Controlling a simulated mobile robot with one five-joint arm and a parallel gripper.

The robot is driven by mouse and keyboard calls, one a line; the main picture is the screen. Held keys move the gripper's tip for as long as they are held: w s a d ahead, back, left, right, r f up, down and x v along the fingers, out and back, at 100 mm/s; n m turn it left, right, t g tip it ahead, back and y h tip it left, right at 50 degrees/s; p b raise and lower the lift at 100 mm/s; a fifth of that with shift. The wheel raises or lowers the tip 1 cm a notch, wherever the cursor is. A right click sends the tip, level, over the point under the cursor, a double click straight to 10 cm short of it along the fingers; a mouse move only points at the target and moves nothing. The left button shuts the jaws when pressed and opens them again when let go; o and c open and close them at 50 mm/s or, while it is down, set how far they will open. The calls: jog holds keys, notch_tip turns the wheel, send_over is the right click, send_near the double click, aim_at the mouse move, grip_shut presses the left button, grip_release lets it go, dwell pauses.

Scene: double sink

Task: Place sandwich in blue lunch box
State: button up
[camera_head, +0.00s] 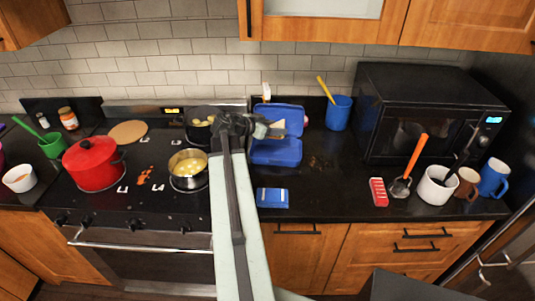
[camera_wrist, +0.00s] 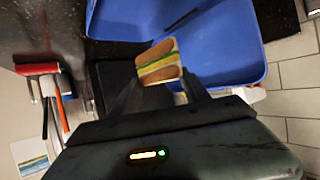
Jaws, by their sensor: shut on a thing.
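The blue lunch box (camera_head: 276,153) stands open on the dark counter right of the stove, its lid raised at the back. My gripper (camera_head: 270,130) is in front of the lid, above the box. In the wrist view my gripper (camera_wrist: 160,82) is shut on the sandwich (camera_wrist: 159,62), which shows brown bread with green and yellow filling. The sandwich appears in front of the open lunch box (camera_wrist: 225,62), near its edge. I cannot tell whether it touches the box. In the head view, the sandwich is mostly hidden by my gripper.
A blue and white packet (camera_head: 272,198) lies in front of the box. A blue cup (camera_head: 338,113) stands behind right, beside the black microwave (camera_head: 425,110). A pot (camera_head: 188,170) and a red pot (camera_head: 94,165) sit on the stove.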

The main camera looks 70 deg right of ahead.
jog(key=f+b, duration=1)
jog(key=shift+w+f, duration=0.2)
jog(key=shift+f, duration=0.05)
jog(key=shift+r, duration=0.25)
jog(key=shift+f, duration=0.2)
jog(key=o, duration=0.7)
jog(key=shift+r, duration=0.1)
jog(key=shift+a+r+p, duration=0.2)
jog(key=shift+r+p, duration=0.1)
jog(key=p+v, duration=0.2)
jog(key=v, duration=0.5)
jog(key=shift+a+f+p, duration=0.1)
jog(key=shift+p, duration=0.3)
